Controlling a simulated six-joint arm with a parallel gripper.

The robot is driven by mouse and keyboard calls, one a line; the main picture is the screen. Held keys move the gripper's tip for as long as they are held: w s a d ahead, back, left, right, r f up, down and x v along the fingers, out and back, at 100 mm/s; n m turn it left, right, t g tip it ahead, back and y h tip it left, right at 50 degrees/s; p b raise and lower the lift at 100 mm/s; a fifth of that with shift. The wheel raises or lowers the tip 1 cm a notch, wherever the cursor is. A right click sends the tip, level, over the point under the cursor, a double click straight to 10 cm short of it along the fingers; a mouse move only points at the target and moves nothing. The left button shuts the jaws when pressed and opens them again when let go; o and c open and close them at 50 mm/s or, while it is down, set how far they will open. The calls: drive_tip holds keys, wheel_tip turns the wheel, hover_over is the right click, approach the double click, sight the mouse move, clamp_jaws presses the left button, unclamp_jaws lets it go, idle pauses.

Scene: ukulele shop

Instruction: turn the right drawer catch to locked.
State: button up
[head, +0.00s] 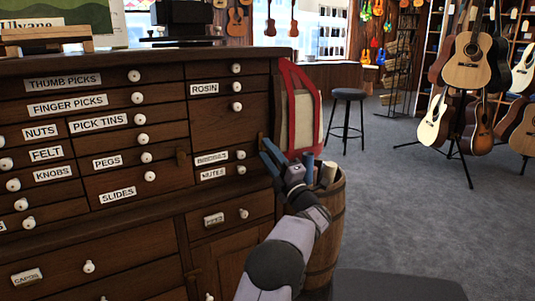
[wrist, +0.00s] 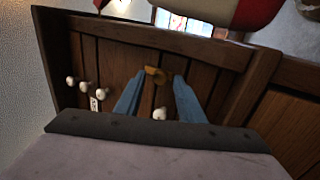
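The right drawer catch is a small brass-coloured piece (head: 262,141) on the right edge of the cabinet front, beside the lower small drawers. It also shows in the wrist view (wrist: 155,74), where it looks roughly crosswise between the fingertips. My gripper (head: 268,154) has blue fingers and is open, reaching to the cabinet just by the catch. In the wrist view its fingertips (wrist: 160,76) stand on either side of the catch with gaps. I cannot tell whether either finger touches it. The catch is partly hidden by the fingers in the head view.
A similar catch (head: 181,158) sits further left on the wooden cabinet (head: 228,132). White drawer knobs (head: 241,155) stick out nearby. A red-edged bag or case (head: 304,112) hangs on the cabinet's side. A wooden barrel (head: 328,225) stands below my arm. A stool (head: 347,115) stands behind.

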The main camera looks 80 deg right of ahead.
drive_tip(key=p+v, duration=0.1)
drive_tip(key=v, duration=0.6)
idle(0.6)
